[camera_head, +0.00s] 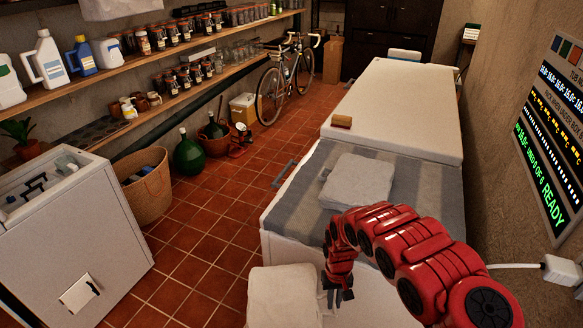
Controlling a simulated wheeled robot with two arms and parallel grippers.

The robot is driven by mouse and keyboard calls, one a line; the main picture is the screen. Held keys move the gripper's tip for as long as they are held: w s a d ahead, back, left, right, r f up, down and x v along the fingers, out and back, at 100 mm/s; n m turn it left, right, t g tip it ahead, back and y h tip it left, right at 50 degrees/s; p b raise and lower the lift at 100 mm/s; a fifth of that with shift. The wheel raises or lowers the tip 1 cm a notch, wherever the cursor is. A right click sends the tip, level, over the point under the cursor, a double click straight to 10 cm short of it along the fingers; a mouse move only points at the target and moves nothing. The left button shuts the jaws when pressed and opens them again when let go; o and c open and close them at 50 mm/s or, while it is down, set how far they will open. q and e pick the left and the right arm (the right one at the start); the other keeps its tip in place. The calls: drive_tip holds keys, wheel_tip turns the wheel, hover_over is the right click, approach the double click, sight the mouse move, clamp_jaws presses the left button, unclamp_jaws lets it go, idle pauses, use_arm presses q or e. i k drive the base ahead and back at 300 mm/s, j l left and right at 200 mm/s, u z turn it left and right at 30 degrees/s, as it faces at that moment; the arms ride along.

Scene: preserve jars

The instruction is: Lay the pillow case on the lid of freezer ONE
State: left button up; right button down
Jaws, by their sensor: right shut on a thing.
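My right gripper (338,291) reaches in from the lower right and points down in front of the near freezer. It is shut at the right edge of a white folded cloth (284,297), which looks like the pillow case; the cloth's lower part is cut off by the frame. Another white folded cloth (358,182) lies on a grey striped cover (425,190) over the near freezer's lid. I cannot read which one is ONE. My left gripper is out of view.
A small brown block (341,121) sits on the far freezer's near edge. A lit board (555,125) hangs on the right wall. A white cabinet (75,240), a basket (146,190) and a green demijohn (188,155) stand at left. The tiled floor between is clear.

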sight(391, 78)
drive_tip(key=i+j+u, duration=0.65)
drive_tip(key=i, duration=0.2)
drive_tip(key=i+j+u, duration=0.15)
drive_tip(key=i+u, duration=0.2)
drive_tip(key=i+l+z, duration=0.1)
drive_tip(key=i+z, duration=0.2)
drive_tip(key=i, duration=0.2)
drive_tip(key=i+z, duration=0.25)
drive_tip(key=i, duration=0.25)
drive_tip(key=i+j+z, duration=0.15)
drive_tip(key=i+z, duration=0.15)
drive_tip(key=i, duration=0.2)
drive_tip(key=i+j+z, duration=0.25)
drive_tip(key=i, duration=0.25)
drive_tip(key=i+z, duration=0.35)
drive_tip(key=i, duration=0.15)
drive_tip(key=i+j+z, duration=0.1)
drive_tip(key=i+z, duration=0.25)
drive_tip(key=i, duration=0.2)
drive_tip(key=i+j+z, duration=0.35)
drive_tip(key=i, duration=0.15)
drive_tip(key=i+j+z, duration=0.3)
drive_tip(key=i+j, duration=0.05)
drive_tip(key=i, duration=0.1)
